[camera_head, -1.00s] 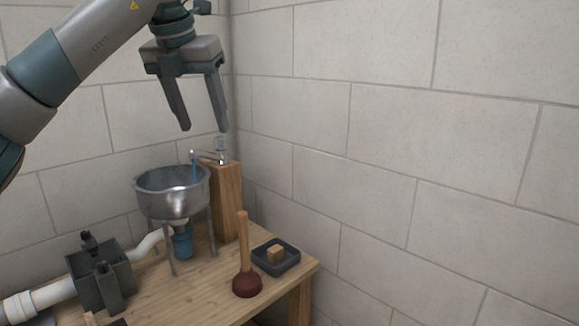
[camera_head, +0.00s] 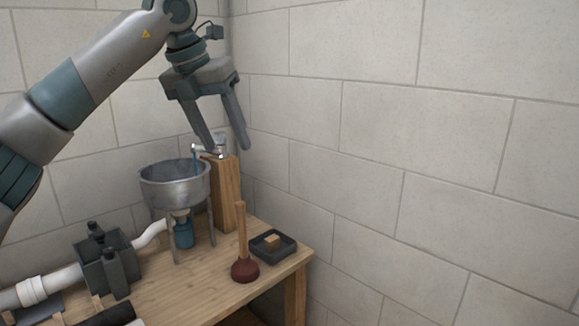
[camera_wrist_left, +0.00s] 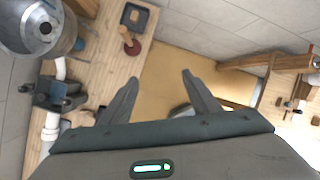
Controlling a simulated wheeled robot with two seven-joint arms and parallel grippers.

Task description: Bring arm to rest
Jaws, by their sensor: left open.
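My left gripper (camera_head: 228,148) hangs from the upper left of the head view, open and empty, tilted with its fingers pointing down. Its fingertips overlap the faucet (camera_head: 212,150) in the picture; I cannot tell whether they touch. In the left wrist view its two fingers (camera_wrist_left: 160,77) stand apart with nothing between them. The faucet sits on a wooden post (camera_head: 227,190), and a blue stream runs from it into the metal sink bowl (camera_head: 176,190). The bowl also shows at the top left of the wrist view (camera_wrist_left: 35,28). My right gripper is not seen.
A plunger (camera_head: 243,270) and a dark soap tray (camera_head: 288,251) with a tan block stand at the right of the wooden bench (camera_head: 190,290). A dark vise (camera_head: 105,262) and white pipe (camera_head: 32,292) are at left. Block walls meet behind the post.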

